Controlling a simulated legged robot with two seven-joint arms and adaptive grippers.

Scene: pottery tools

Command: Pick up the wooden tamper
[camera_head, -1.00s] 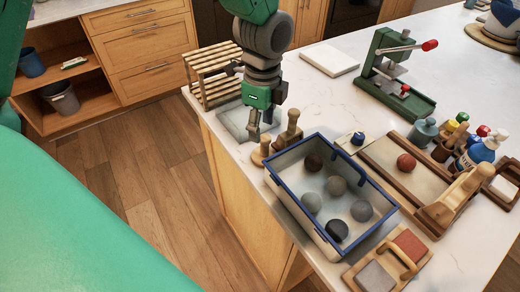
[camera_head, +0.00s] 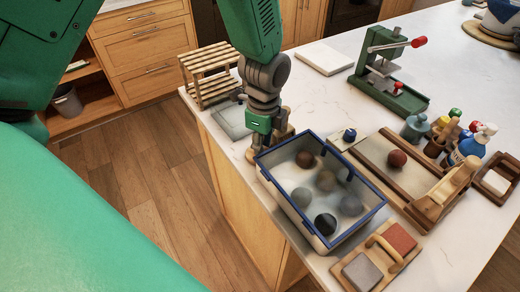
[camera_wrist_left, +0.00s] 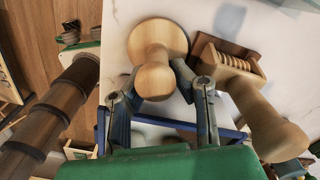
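The wooden tamper (camera_wrist_left: 155,62), with a round flat base and a knobbed handle, stands on the white counter in the left wrist view. The fingers of my left gripper (camera_wrist_left: 158,88) are apart, one on each side of its handle. I cannot tell whether they touch it. In the head view my left gripper (camera_head: 264,146) is low at the counter's edge, beside the blue-rimmed bin, and largely hides the tamper. A second wooden tool (camera_wrist_left: 250,95) with a ribbed block stands close on the right in the wrist view. My right gripper is out of view.
The blue-rimmed bin (camera_head: 373,213) with several balls stands just right of the gripper. A slatted wooden rack (camera_head: 207,72) and a grey slab (camera_head: 232,122) are behind. A green press (camera_head: 388,80) and bottles stand farther right. The counter drops off on the left.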

